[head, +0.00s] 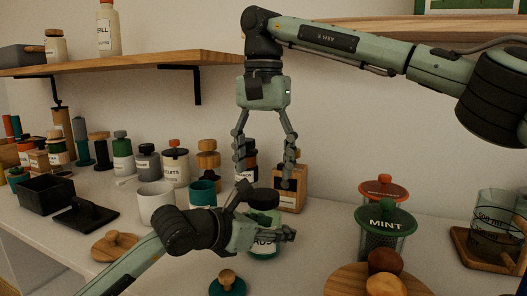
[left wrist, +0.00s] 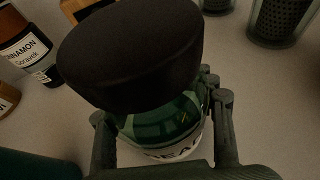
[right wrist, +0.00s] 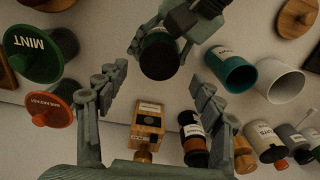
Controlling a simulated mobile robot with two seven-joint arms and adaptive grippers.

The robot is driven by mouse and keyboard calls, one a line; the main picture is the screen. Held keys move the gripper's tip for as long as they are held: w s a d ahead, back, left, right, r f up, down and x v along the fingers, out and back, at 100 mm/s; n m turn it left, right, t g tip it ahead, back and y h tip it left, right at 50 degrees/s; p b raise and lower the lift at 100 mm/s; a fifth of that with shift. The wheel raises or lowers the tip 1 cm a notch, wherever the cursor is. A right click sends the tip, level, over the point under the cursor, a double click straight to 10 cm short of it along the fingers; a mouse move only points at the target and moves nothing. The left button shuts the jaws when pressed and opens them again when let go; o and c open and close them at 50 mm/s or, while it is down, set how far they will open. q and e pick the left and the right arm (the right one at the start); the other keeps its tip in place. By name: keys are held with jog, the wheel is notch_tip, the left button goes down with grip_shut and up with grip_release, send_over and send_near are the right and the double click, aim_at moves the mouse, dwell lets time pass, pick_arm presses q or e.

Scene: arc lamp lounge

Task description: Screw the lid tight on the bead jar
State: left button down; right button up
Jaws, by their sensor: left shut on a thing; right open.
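The bead jar (head: 263,252) stands on the counter, with a white label and green contents. It shows large in the left wrist view (left wrist: 165,128). The black lid (head: 263,198) sits over its mouth and also shows in the left wrist view (left wrist: 135,55) and right wrist view (right wrist: 158,55); I cannot tell how well seated it is. My left gripper (head: 264,218) is shut around the jar's body below the lid. My right gripper (head: 265,174) is open and empty, pointing down above the lid. The right wrist view shows the lid beyond its spread fingers (right wrist: 150,98).
A teal cup (head: 203,192) and white cup (head: 156,200) stand to the left. A green-lidded mint jar (head: 387,222) stands to the right. A teal knobbed lid (head: 227,285) lies in front. A wooden shelf (head: 150,66) overhangs the back left.

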aim_at(263, 194)
notch_tip(263, 194, down, 6)
jog(key=shift+r, duration=0.15)
dwell(0.3)
jog(key=c, duration=1.2)
jog(key=m, duration=1.3)
jog(key=shift+m, duration=0.3)
jog(key=o, duration=1.3)
jog(key=shift+c, duration=0.2)
